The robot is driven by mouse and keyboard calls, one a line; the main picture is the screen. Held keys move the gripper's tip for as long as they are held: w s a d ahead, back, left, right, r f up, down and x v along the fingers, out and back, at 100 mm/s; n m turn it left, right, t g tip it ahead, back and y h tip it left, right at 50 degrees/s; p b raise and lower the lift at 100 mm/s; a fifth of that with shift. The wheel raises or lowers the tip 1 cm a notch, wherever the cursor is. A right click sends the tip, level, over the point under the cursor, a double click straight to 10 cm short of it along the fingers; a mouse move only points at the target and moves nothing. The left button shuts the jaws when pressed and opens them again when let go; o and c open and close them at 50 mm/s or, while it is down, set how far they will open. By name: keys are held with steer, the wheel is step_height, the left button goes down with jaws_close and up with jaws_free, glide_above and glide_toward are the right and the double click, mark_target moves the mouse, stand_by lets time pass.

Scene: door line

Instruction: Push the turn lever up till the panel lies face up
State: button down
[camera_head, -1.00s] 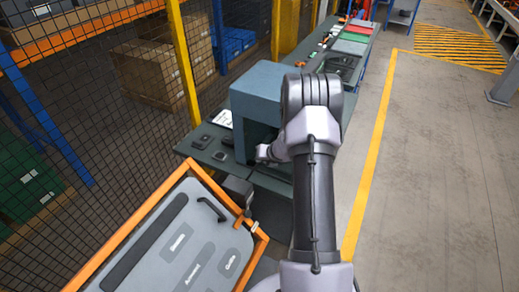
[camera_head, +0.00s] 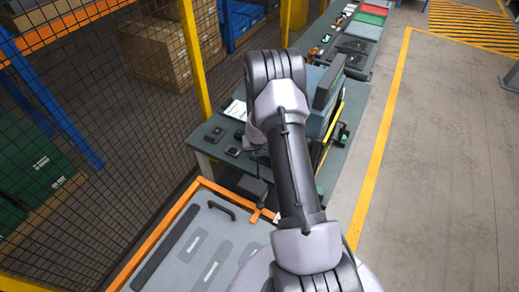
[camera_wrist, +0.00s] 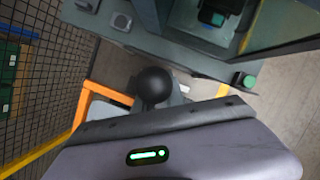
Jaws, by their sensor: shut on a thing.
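The panel (camera_head: 205,245) is a grey sheet with labels, a long dark strip and a black handle, lying in an orange frame at the lower left of the head view. Its labelled face points up and it looks close to level. In the wrist view a round black knob (camera_wrist: 155,87), which looks like the end of the turn lever, sits just beyond the front edge of my gripper (camera_wrist: 158,112). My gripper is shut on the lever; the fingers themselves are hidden. In the head view my arm covers the gripper and most of the lever.
A green-grey bench (camera_head: 215,150) with small dark devices stands beyond the panel. A blue-grey machine housing (camera_head: 326,92) stands on it behind my arm. A mesh fence with a yellow post (camera_head: 193,65) is at the left. The floor (camera_head: 440,190) at the right is clear.

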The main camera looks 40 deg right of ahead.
steer(key=shift+w+d+r, duration=0.2)
steer(key=shift+w+r, duration=0.15)
steer(key=c, duration=1.4)
jaws_free()
steer(key=shift+w, duration=0.1)
steer(key=shift+c, duration=0.2)
steer(key=shift+w+f, duration=0.1)
steer(key=shift+f, duration=0.2)
steer(key=p+v, duration=0.6)
steer(key=v, duration=1.1)
steer(key=shift+r, duration=0.2)
